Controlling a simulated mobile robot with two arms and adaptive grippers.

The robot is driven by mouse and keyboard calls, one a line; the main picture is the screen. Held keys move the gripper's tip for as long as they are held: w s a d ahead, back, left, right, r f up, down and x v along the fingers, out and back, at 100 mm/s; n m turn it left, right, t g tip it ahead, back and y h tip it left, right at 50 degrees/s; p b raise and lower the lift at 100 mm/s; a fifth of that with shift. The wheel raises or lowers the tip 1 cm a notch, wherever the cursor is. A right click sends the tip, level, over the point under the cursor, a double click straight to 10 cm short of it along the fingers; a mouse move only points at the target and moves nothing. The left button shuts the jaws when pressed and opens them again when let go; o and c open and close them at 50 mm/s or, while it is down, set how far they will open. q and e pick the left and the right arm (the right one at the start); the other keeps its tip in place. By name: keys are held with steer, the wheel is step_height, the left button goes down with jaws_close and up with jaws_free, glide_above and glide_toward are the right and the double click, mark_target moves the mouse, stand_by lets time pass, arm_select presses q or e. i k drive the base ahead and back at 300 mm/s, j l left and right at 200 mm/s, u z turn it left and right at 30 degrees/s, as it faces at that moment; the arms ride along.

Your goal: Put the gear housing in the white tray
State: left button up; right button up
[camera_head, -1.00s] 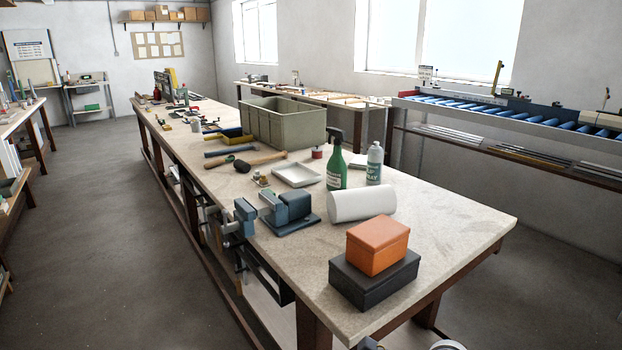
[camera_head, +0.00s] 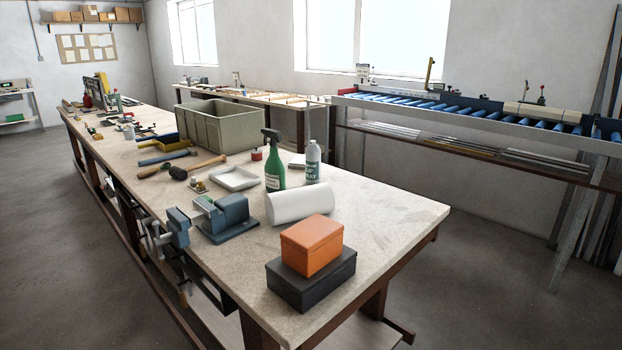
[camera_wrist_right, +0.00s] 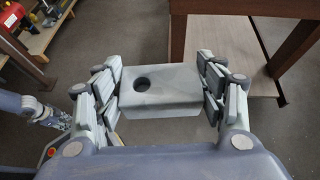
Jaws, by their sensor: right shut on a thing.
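The white tray (camera_head: 237,179) lies on the bench, left of the green spray bottle. It looks empty. In the right wrist view my right gripper (camera_wrist_right: 161,78) is shut on the gear housing (camera_wrist_right: 174,92), a grey block with a round dark hole. The fingers clasp it from both sides. It hangs over the floor beside a brown frame, away from the tray. Neither gripper shows in the head view. My left gripper is not in view.
On the bench (camera_head: 395,215) stand an orange box (camera_head: 311,245) on a black box (camera_head: 311,283), a white roll (camera_head: 300,205), a blue vise (camera_head: 228,214), a green spray bottle (camera_head: 273,165), a grey bottle (camera_head: 312,163), a mallet (camera_head: 195,168) and a large crate (camera_head: 222,127). The right end is clear.

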mark_target(235, 180)
steer(key=z, duration=3.2)
steer(key=k+j+z, duration=0.2)
steer(key=z, duration=0.3)
steer(key=k+z, duration=0.5)
steer(key=k+u, duration=0.15)
steer(key=k, duration=1.25)
steer(key=k+u, duration=0.15)
steer(key=k, duration=1.25)
steer(key=k+u, duration=0.2)
steer(key=u, duration=0.15)
steer(key=k+j+u, duration=0.15)
steer(key=u, duration=0.25)
steer(key=k+j+u, duration=0.15)
steer(key=u, duration=2.65)
